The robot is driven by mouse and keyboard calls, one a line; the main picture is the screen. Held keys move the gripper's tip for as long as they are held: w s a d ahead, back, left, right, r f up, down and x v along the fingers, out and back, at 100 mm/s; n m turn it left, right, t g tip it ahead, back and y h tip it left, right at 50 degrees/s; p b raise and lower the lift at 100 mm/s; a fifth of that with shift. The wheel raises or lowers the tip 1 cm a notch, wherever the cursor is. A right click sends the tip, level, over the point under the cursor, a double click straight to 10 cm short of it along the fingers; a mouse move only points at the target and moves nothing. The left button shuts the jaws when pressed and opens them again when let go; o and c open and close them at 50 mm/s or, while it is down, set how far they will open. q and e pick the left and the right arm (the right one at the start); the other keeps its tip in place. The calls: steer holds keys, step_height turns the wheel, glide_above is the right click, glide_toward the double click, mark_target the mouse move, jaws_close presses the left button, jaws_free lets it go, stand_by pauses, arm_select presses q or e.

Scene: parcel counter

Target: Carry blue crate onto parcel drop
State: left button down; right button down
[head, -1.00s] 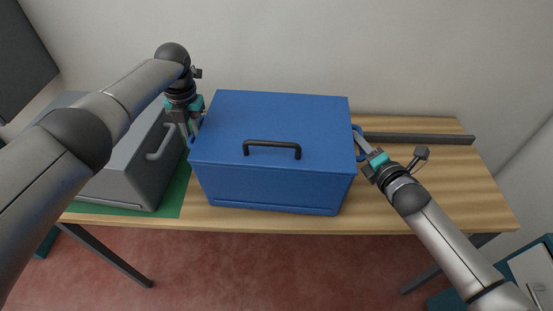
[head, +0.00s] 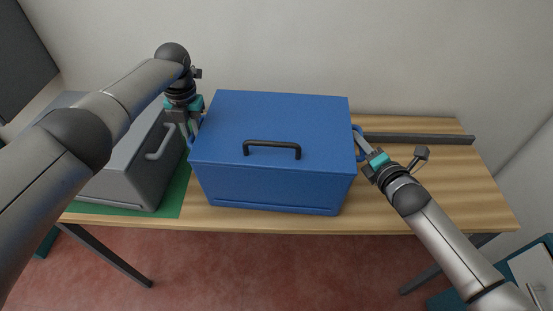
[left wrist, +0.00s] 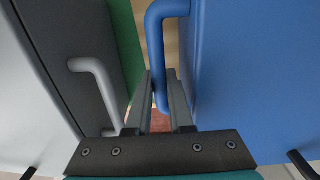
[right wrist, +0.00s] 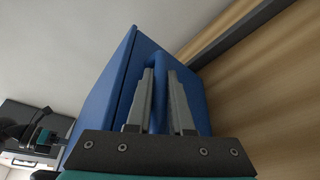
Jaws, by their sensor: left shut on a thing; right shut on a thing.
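The blue crate (head: 272,185) is a lidded box with a black front handle and a blue loop handle on each side. It is level at the middle of the wooden table; I cannot tell if it touches the top. My left gripper (head: 193,128) is shut on its left handle, also seen in the left wrist view (left wrist: 156,50). My right gripper (head: 362,146) is shut on its right handle, which shows between the fingers in the right wrist view (right wrist: 158,75). A green mat (head: 178,190), possibly the parcel drop, lies at the table's left.
A grey crate (head: 136,178) with a pale handle stands on the green mat, close to the blue crate's left side and my left gripper. A dark bar (head: 420,139) lies along the table's back right. The wooden table (head: 460,190) is bare at right.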

arm_select(q)
steer(key=shift+w+r, duration=0.15)
arm_select(e)
steer(key=shift+w+r, duration=0.15)
steer(key=shift+r, duration=0.15)
arm_select(q)
steer(key=shift+r, duration=0.1)
